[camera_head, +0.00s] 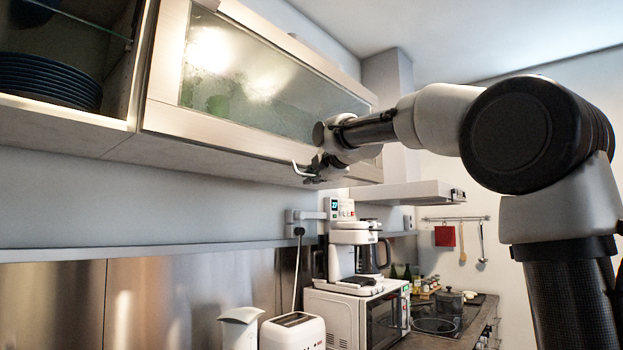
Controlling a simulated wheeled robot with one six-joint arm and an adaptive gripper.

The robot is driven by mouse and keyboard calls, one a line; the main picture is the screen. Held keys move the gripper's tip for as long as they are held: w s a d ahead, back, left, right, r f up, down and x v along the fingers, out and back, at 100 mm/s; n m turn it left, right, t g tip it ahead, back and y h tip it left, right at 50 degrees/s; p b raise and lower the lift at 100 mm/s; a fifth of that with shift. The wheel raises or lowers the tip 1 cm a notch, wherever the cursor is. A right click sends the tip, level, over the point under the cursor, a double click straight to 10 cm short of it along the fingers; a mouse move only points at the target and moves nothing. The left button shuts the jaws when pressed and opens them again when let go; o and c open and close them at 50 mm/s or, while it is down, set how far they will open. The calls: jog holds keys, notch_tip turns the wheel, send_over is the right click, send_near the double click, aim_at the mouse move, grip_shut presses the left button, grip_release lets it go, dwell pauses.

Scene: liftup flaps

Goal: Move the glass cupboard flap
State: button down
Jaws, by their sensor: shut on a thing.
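The glass cupboard flap (265,85) is a long frosted pane in a pale frame, on the wall cupboard at the upper middle. It looks closed, lying flat against the cupboard front. A thin light bar handle (299,170) shows at its lower edge. My gripper (318,175) is at this handle, near the lower right part of the flap, and is shut on it. The fingertips are small and dark here, and part of the handle is hidden behind them.
An open cupboard section with stacked dark plates (50,78) is at the left. Below are a toaster (292,331), a microwave (357,315) and a coffee maker (352,250). A range hood (405,193) stands right of the flap. The space before the flap looks clear.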

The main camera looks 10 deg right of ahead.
jog(key=s+d+r, duration=0.4)
jog(key=s+d, duration=0.1)
jog(key=s, duration=0.2)
jog(key=s+d+r+g, duration=0.1)
jog(key=s+d+r, duration=0.3)
jog(key=s, duration=0.3)
jog(key=s+d+r+g+h, duration=0.1)
jog(key=s+d+r, duration=0.4)
jog(key=s+d, duration=0.1)
jog(key=shift+s+d+n, duration=0.35)
jog(key=shift+s+n, duration=0.05)
jog(key=shift+s, duration=0.45)
jog(key=c, duration=1.8)
grip_release()
jog(key=v, duration=1.2)
jog(key=shift+r, duration=0.1)
